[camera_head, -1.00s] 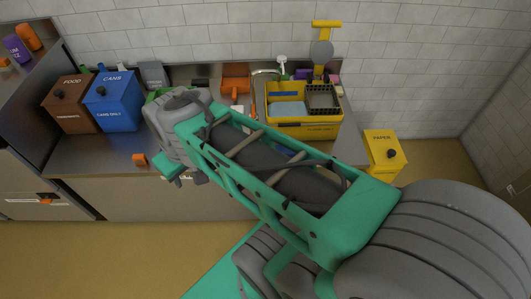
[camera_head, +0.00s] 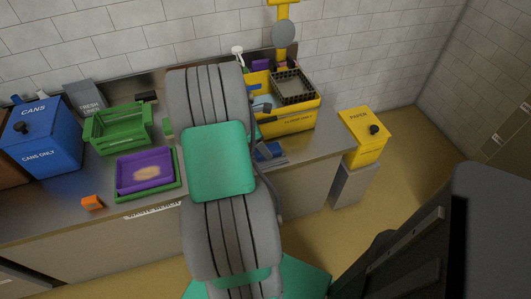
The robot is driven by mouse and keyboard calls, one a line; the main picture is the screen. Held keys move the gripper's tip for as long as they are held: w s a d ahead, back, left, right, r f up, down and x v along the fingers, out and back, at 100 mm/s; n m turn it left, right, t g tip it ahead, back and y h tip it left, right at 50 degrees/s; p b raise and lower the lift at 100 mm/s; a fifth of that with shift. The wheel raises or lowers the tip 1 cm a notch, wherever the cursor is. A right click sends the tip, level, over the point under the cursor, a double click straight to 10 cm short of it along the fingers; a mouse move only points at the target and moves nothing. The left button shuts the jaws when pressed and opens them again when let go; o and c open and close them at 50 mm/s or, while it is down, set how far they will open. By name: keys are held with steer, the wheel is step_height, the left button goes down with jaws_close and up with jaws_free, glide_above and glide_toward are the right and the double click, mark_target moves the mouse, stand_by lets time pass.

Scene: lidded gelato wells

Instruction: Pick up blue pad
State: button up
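A dark blue flat thing (camera_head: 269,152), which may be the blue pad, lies near the counter's front edge, just right of my arm. My arm partly covers it, so its full shape does not show. A pale blue patch (camera_head: 262,103) shows at the left of the yellow bin (camera_head: 290,122); I cannot tell what it is. My arm rises through the middle of the view. I cannot make out my gripper's fingers, which seem hidden behind the arm.
A purple tray (camera_head: 128,178) with a tan patch sits on a green tray (camera_head: 174,192), near a green crate (camera_head: 96,137). A blue CANS bin (camera_head: 62,140) is at the left, an orange block (camera_head: 92,202) at the front edge, a yellow PAPER bin (camera_head: 362,150) at the right.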

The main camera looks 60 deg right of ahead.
steer(key=x, duration=0.3)
steer(key=shift+s+f, duration=0.15)
steer(key=shift+f, duration=0.3)
stand_by(0.3)
steer(key=shift+c, duration=0.5)
steer(key=c, duration=1.3)
steer(key=shift+c, duration=0.2)
